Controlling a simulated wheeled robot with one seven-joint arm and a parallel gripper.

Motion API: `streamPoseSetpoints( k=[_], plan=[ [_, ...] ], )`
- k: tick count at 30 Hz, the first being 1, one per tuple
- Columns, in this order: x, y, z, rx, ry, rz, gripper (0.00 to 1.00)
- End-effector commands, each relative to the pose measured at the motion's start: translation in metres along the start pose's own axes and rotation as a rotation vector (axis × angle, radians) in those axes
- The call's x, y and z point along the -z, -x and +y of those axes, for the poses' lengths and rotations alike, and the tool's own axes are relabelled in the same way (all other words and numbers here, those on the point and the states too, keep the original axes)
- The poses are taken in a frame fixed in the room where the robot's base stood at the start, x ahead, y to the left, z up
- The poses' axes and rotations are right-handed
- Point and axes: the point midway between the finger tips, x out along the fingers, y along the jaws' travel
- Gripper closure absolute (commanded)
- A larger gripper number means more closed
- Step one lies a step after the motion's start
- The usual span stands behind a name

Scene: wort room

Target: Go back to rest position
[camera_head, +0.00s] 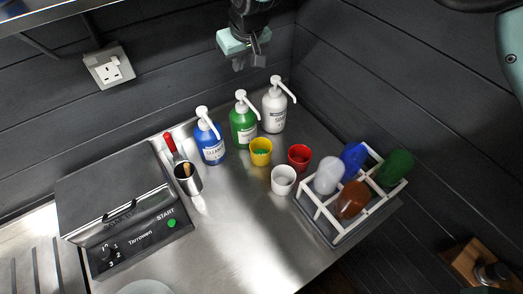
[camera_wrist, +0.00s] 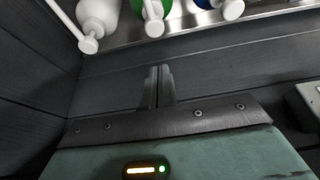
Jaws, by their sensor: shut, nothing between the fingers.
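My gripper (camera_head: 252,60) hangs at the top middle of the head view, in front of the dark plank wall and above the pump bottles. In the wrist view my gripper (camera_wrist: 158,72) has its two fingers together with nothing between them. It is apart from the bottles and the counter. A blue pump bottle (camera_head: 211,148), a green one (camera_head: 243,128) and a white one (camera_head: 273,112) stand upright on the steel counter (camera_head: 235,225). The white bottle (camera_wrist: 98,14) also shows upside down at the top of the wrist view.
Yellow (camera_head: 261,158), red (camera_head: 299,160) and white (camera_head: 283,185) cups stand before the bottles. A white rack (camera_head: 325,222) at right holds several coloured bottles. A metal holder (camera_head: 190,186) and a grey lidded machine (camera_head: 110,195) stand left. A socket (camera_head: 110,70) is on the wall.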

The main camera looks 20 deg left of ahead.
Motion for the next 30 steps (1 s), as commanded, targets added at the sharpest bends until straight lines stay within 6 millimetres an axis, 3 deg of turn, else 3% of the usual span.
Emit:
streamPoseSetpoints(
  k=[16, 20, 23, 25, 30],
  plan=[
    [0.002, 0.004, 0.001, 0.000, -0.001, 0.003, 1.00],
    [-0.007, 0.008, 0.004, 0.006, -0.013, -0.007, 1.00],
    [-0.028, 0.018, 0.010, 0.022, -0.035, -0.030, 1.00],
    [-0.053, 0.030, 0.014, 0.037, -0.055, -0.054, 1.00],
    [-0.137, 0.066, 0.017, 0.070, -0.102, -0.125, 1.00]
  ],
)
